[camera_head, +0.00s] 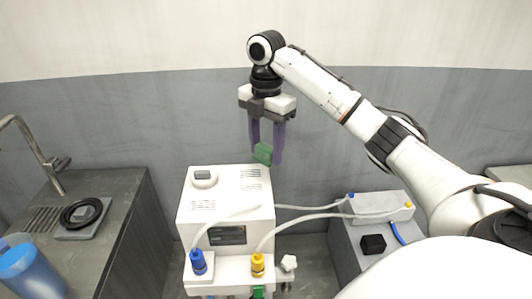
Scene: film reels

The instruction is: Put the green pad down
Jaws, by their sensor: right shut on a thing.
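The green pad (263,154) is a small dark green block. My right gripper (266,158) points down with its purple fingers shut on the pad. It holds the pad in the air, in the picture just above the back right of the white machine's top; the exact height gap is hard to tell. My left gripper is not in view.
The white machine (226,188) has a blue and a yellow fitting with pale hoses running right to a white box (381,207) on a grey stand. A dark counter (118,204) with a tap, black coil and blue jug (30,272) stands left.

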